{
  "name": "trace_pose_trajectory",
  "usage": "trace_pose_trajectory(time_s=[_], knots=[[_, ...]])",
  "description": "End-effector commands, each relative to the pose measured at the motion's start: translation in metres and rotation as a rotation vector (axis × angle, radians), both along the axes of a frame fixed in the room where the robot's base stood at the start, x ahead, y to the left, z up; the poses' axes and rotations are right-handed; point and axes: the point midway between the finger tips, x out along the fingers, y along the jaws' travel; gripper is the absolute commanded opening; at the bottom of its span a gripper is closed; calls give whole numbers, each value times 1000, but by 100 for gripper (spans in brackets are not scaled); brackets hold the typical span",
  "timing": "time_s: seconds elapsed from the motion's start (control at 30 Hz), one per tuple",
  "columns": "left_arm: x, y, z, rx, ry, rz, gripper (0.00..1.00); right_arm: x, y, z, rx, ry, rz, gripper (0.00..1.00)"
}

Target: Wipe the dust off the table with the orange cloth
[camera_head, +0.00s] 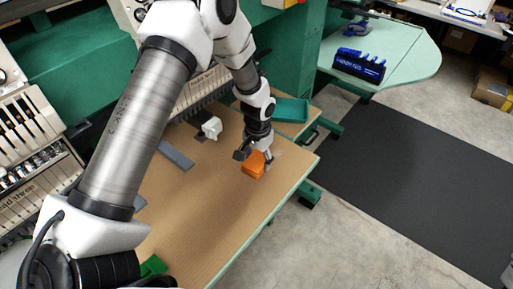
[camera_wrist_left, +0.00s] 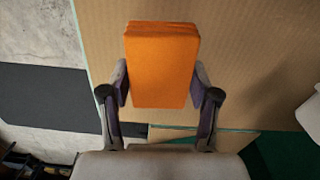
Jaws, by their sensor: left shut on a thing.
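The orange cloth (camera_head: 254,164) is a folded, block-like pad at the far right part of the brown table (camera_head: 205,220). My left gripper (camera_head: 256,158) is shut on it from above. In the left wrist view the cloth (camera_wrist_left: 162,65) sits between the two fingers of the gripper (camera_wrist_left: 160,95), over the tabletop (camera_wrist_left: 250,60). I cannot tell whether the cloth touches the table. A faint pale patch (camera_head: 278,154) beside the gripper may be dust, but it is too small to be sure. My right gripper is not in view.
A white object (camera_head: 211,128) and a grey flat bar (camera_head: 175,156) lie left of the cloth. A green tray (camera_head: 291,109) is at the table's far end. Embroidery machinery (camera_head: 30,120) borders the left side. The table's front middle is clear.

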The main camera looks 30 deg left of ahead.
Motion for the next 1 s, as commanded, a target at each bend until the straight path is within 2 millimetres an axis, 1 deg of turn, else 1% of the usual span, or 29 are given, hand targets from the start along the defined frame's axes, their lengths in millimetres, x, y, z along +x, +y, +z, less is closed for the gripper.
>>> trace_pose_trajectory(time_s=[0.03, 0.1, 0.3, 0.87, 1.0], knots=[[0, -1, 9, 0, 0, 0, 29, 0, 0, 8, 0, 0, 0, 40], [0, -1, 16, 0, 0, 0, 29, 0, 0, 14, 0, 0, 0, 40], [0, -3, 27, 0, 0, -1, 29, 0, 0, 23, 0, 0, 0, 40], [0, -3, 26, 0, 0, 0, 29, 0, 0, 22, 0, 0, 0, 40], [0, -3, 26, 0, 0, 49, 29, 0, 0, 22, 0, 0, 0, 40]])
